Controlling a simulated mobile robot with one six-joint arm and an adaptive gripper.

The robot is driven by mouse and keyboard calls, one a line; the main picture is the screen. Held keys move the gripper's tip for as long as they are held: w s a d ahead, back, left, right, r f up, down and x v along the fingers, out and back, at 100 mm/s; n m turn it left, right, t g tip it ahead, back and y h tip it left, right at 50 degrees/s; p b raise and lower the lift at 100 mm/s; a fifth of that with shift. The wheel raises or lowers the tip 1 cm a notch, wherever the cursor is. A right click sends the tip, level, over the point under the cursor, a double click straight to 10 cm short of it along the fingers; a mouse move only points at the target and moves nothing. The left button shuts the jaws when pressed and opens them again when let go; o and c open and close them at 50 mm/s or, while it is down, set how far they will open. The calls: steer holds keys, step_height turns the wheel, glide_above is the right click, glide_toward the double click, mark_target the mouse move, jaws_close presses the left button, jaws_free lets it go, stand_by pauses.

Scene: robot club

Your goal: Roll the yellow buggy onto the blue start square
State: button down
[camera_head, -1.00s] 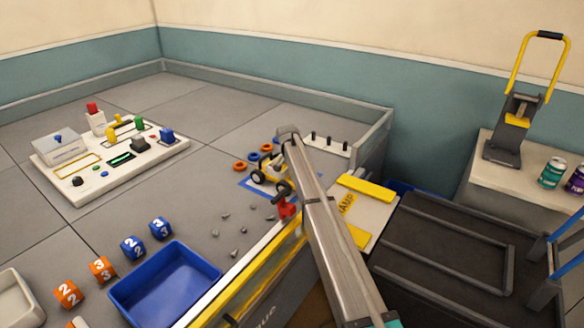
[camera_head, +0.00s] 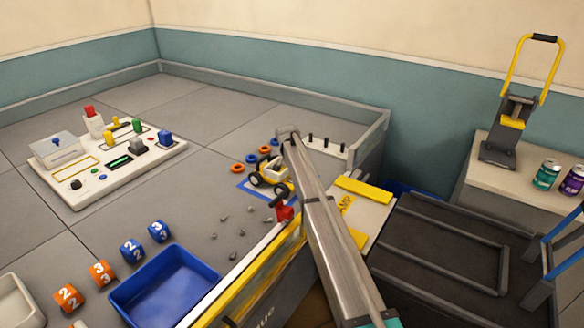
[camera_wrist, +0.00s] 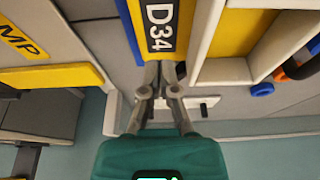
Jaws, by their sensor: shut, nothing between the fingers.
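The yellow buggy (camera_head: 272,168), with dark wheels, stands over the blue start square (camera_head: 242,186) in the head view. The square's blue border shows at its left and front. My arm hides the buggy's right side, so I cannot tell if every wheel is inside. In the wrist view, a yellow surface with a D34 label (camera_wrist: 160,25) and pale edges fills the top, apparently the buggy from close above. My gripper (camera_wrist: 160,68) is shut and empty, its tips at the label's lower end. I cannot tell if they touch it.
The ramp (camera_head: 366,202) adjoins the table on the right. Orange and blue rings (camera_head: 264,151) lie behind the buggy. A red object (camera_head: 284,213) stands at the front edge. Small grey pieces (camera_head: 240,232), a blue tray (camera_head: 166,287) and numbered blocks lie left.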

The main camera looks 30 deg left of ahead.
step_height(320, 180, up, 8)
steer(key=p, duration=0.8)
steer(key=shift+r, duration=0.2)
stand_by(0.7)
steer(key=shift+d, duration=0.15)
steer(key=s+d+r+g+p, duration=0.1)
steer(key=s+d+r+p, duration=0.1)
steer(key=d, duration=1.2)
steer(key=s+d+r+p, duration=0.1)
steer(key=d+p, duration=0.1)
steer(key=d, duration=1.3)
steer(key=s+d+r+g+p, duration=0.1)
steer(key=s+d+r, duration=0.1)
steer(key=d, duration=1.2)
steer(key=s+d+r+p, duration=0.2)
steer(key=s+d+p, duration=0.1)
steer(key=s+d, duration=0.9)
steer(key=s+d+r+g+p, duration=0.1)
steer(key=s+d+r+p, duration=0.1)
steer(key=s+d, duration=1)
steer(key=d+r, duration=0.1)
steer(key=d, duration=0.6)
steer(key=shift+p, duration=0.4)
steer(key=shift+d, duration=0.1)
